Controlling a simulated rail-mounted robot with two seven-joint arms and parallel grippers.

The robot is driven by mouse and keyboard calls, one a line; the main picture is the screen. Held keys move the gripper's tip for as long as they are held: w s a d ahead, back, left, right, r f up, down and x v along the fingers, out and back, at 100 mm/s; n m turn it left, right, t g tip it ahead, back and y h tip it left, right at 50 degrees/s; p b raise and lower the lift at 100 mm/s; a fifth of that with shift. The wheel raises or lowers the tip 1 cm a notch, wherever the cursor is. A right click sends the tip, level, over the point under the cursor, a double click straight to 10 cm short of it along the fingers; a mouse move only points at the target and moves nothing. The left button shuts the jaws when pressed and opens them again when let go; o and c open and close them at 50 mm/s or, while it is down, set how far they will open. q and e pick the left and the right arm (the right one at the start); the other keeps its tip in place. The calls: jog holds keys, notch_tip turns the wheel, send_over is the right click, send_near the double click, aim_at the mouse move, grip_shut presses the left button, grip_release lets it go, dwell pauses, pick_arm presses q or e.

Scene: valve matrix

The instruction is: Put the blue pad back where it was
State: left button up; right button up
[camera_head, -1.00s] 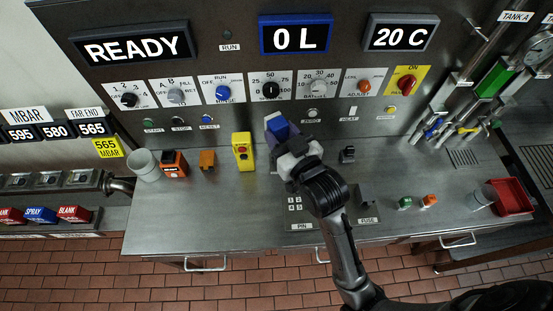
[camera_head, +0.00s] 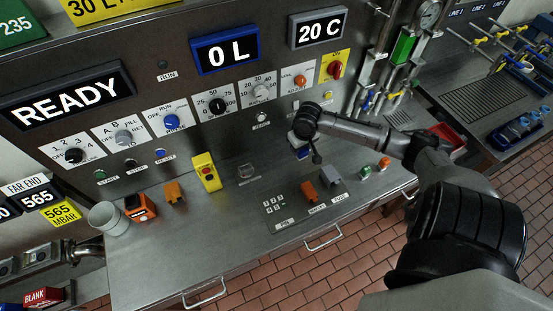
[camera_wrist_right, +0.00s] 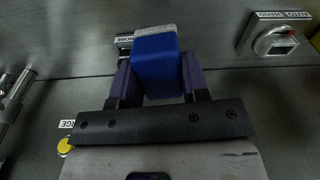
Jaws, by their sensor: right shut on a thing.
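The blue pad (camera_wrist_right: 156,66) is between the purple fingers of my right gripper (camera_wrist_right: 155,80) in the right wrist view. In the head view my right gripper (camera_head: 301,138) is above the bench, in front of the lower right of the control panel. A little of the blue pad (camera_head: 293,137) shows there, mostly hidden by the wrist. I cannot tell whether the pad touches anything. My left gripper is not in view.
The steel bench (camera_head: 225,225) carries a grey cup (camera_head: 108,218), an orange box (camera_head: 140,207), a yellow button box (camera_head: 206,171) and a small grey fixture (camera_head: 246,172). An orange block (camera_head: 308,191) and a grey block (camera_head: 330,176) stand below my wrist.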

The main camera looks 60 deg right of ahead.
jog(key=shift+m+g+y, duration=0.3)
jog(key=shift+m+g, duration=0.1)
jog(key=shift+m, duration=0.3)
jog(key=w+f, duration=0.1)
jog(key=w, duration=0.2)
jog(key=w+a+f, duration=0.1)
jog(key=w+f, duration=0.1)
jog(key=w, duration=0.1)
jog(key=w+f+b, duration=0.1)
jog(key=w+f, duration=0.1)
jog(key=shift+w+a, duration=0.2)
jog(key=shift+w, duration=0.2)
jog(key=shift+f, duration=2.1)
jog(key=o, duration=0.8)
